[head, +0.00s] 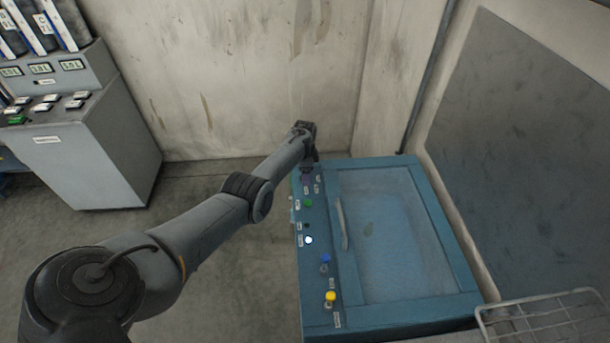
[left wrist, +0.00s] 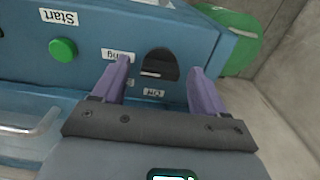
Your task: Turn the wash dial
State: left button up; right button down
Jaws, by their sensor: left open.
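A black dial (left wrist: 160,60) with a pale pointer mark sits on the blue machine's control panel in the left wrist view. Labels lie around it; one reads "Off" upside down, and another ends in "ing" and is partly covered by a finger. My left gripper (left wrist: 159,75) is open, with one purple finger on each side of the dial and a gap to each. I cannot tell how deep the fingertips reach. My right gripper is out of view.
The blue machine (head: 458,278) has a glazed lid with a handle (head: 341,224). Its panel carries a green Start button (left wrist: 63,50), a lit white button (head: 309,240), and blue (head: 325,258) and yellow (head: 331,296) knobs. A wire basket (head: 545,318) stands front right. Walls stand close behind.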

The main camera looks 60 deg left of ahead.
pick_arm(q)
jog(key=shift+f, duration=0.2)
jog(key=c, duration=1.1)
jog(key=shift+o, duration=0.2)
